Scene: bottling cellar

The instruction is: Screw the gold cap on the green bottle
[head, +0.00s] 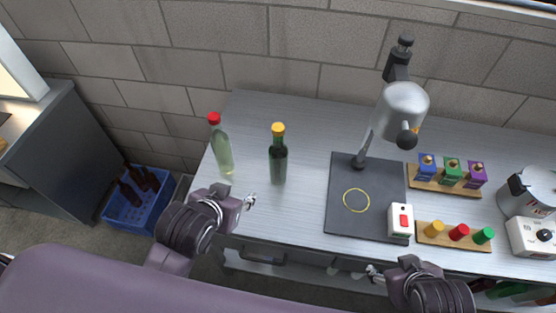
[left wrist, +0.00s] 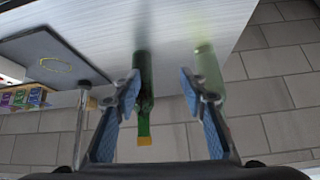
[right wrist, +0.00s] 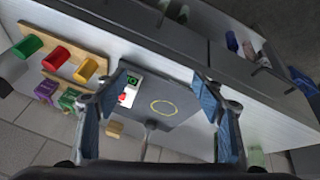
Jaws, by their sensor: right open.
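The dark green bottle (head: 278,165) stands upright on the bench with a gold cap (head: 278,128) on its mouth. I cannot tell how tightly the cap sits. My left gripper (head: 249,201) is at the bench's front left, in front of the bottle and to its left, apart from it. In the left wrist view the green bottle (left wrist: 145,95) and its gold cap (left wrist: 144,141) show beyond the spread, empty fingers (left wrist: 160,85). My right gripper (head: 374,272) is open and empty, in front of the bench below the dark mat. Its spread fingers show in the right wrist view (right wrist: 160,85).
A pale bottle with red cap (head: 222,150) stands left of the green one. A press-like device (head: 402,105) stands on the dark mat (head: 340,220). Right are a switch box (head: 400,222), a board of coloured cylinders (head: 448,240) and coloured boxes (head: 450,172). A blue crate (head: 128,215) is on the floor.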

